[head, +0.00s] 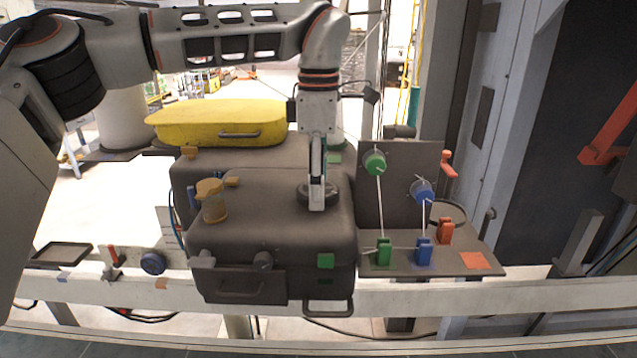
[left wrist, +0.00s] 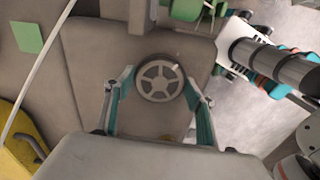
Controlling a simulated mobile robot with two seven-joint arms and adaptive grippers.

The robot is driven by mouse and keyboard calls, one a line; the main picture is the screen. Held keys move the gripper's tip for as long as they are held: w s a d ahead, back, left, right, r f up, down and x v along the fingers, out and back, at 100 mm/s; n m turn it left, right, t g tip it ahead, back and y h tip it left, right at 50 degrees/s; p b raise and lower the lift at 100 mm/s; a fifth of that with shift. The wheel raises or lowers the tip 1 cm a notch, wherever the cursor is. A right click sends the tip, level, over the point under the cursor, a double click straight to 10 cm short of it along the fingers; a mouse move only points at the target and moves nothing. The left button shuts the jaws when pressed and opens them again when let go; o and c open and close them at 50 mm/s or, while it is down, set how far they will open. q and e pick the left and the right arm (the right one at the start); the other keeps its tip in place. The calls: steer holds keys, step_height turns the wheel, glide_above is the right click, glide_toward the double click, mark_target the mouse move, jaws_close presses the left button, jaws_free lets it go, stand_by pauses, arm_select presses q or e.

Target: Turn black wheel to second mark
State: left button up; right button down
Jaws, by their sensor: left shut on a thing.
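The black wheel (head: 304,195) lies flat on top of the brown-grey machine housing, partly hidden by my gripper in the head view. In the left wrist view the wheel (left wrist: 160,78) shows a grey spoked face and a small whitish mark at its upper right rim. My left gripper (head: 317,198) points straight down over the wheel. In the left wrist view its two teal-lined fingers (left wrist: 160,84) are shut on opposite sides of the rim. I cannot make out a second mark. My right gripper does not show.
A yellow cover (head: 215,120) lies behind the housing (head: 230,240). An ochre knob (head: 213,200) stands left of the wheel. To the right, a panel carries a green pulley (head: 374,162) and a blue pulley (head: 422,190) with cords. A beam (head: 480,297) runs along the front.

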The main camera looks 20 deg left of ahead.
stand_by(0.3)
arm_select(q)
steer(key=o, duration=1.1)
step_height(320, 180, up, 12)
steer(key=shift+r, duration=0.1)
steer(key=shift+s, duration=0.1)
